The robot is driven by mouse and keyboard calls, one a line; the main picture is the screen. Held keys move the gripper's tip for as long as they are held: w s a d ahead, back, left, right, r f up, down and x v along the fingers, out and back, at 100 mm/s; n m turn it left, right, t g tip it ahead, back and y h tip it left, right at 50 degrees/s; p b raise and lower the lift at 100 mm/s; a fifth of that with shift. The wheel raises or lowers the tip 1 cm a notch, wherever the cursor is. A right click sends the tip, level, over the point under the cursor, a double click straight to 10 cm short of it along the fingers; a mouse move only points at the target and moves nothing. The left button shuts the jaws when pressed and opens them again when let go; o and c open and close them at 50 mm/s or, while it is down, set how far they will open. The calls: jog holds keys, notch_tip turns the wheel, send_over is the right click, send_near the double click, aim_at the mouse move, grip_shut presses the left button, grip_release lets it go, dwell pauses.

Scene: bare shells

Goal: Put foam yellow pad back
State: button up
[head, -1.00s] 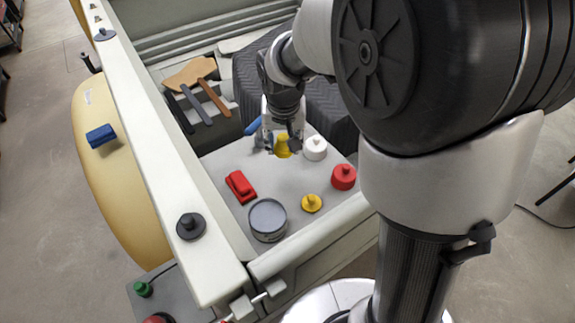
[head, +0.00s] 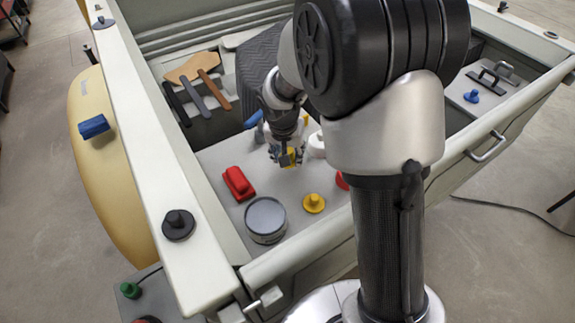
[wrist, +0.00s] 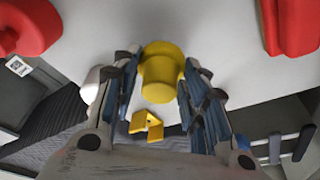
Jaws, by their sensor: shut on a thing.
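My gripper (wrist: 160,92) is shut on a yellow piece (wrist: 161,68) with a round body, held between its fingers. In the head view the gripper (head: 287,158) is over the grey deck, with a little of the held yellow piece (head: 291,153) showing. I cannot tell whether that piece touches the deck. A second yellow pad (head: 313,203), round with a knob, lies on the deck nearer the front edge. A small angular yellow item (wrist: 148,122) shows beyond the fingers in the wrist view.
On the deck are a red block (head: 238,183), a grey tin (head: 265,218), a white knobbed pad (head: 317,146) and a red round pad (head: 342,181), partly hidden by my arm. The white gunwale (head: 150,150) runs along the left, bearing a black pad (head: 178,223).

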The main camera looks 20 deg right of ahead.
notch_tip(320, 180, down, 4)
jog(key=shift+f+b, duration=0.25)
jog(key=shift+b, duration=0.45)
jog(key=shift+r, duration=0.1)
jog(key=o, duration=0.5)
jog(key=shift+f, duration=0.2)
jog(key=o, duration=0.4)
jog(key=shift+r, duration=0.1)
jog(key=shift+o, duration=0.2)
jog(key=shift+r, duration=0.1)
